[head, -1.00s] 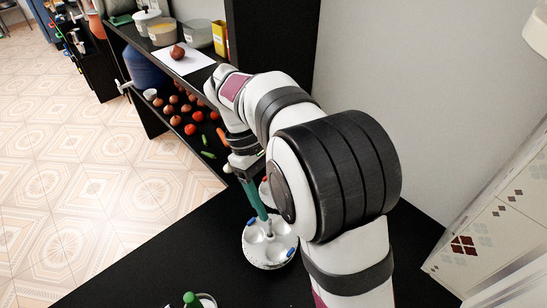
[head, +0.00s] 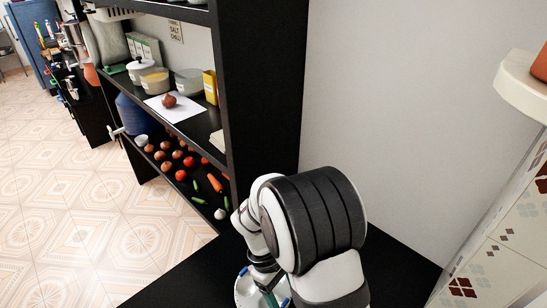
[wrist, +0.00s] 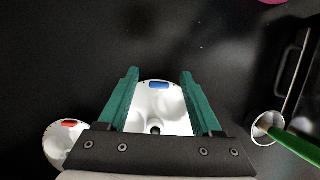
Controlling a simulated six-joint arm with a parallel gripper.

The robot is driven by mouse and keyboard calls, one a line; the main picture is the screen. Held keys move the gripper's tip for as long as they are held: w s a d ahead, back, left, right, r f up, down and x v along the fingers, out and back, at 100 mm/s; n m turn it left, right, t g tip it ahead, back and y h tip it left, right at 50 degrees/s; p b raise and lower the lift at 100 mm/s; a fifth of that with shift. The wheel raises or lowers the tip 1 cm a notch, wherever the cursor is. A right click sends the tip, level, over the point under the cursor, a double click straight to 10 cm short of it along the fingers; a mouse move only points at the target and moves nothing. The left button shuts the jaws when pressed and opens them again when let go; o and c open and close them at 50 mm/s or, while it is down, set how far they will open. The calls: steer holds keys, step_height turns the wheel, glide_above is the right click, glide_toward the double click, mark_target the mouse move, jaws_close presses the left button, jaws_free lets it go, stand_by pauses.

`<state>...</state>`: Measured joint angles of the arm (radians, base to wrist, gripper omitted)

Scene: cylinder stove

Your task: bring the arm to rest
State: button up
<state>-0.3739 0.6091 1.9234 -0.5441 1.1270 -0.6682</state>
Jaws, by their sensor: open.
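My arm runs along the lower right of the head view, folded over the black tabletop (head: 185,275). My gripper is mostly hidden behind the arm and the bottom edge there. In the wrist view my gripper (wrist: 158,73) is open, with two green fingers spread apart and nothing held between them. A white round dish (wrist: 160,105) with a blue mark shows between and below the fingers. I cannot tell its distance from them. The dish's rim also shows in the head view (head: 243,291).
A second white dish (wrist: 60,140) with a red mark lies at lower left. A small white cup (wrist: 266,123) with a green-handled item is at right. A black shelf (head: 260,75) with pots and vegetables stands behind the arm, beside a bare white wall (head: 390,100).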

steer(key=shift+r, duration=0.1)
steer(key=v, duration=1.4)
steer(key=x, duration=1.4)
step_height(320, 180, up, 16)
steer(key=w+a+f, duration=0.3)
steer(key=a+f, duration=0.1)
steer(key=f, duration=0.2)
steer(key=w+a+f, duration=0.4)
steer(key=f, duration=0.2)
steer(key=w+a+f, duration=0.3)
steer(key=a+f, duration=0.1)
steer(key=f, duration=0.2)
steer(key=shift+w+a+f, duration=0.25)
steer(key=shift+w+a, duration=0.05)
steer(key=shift+a, duration=0.1)
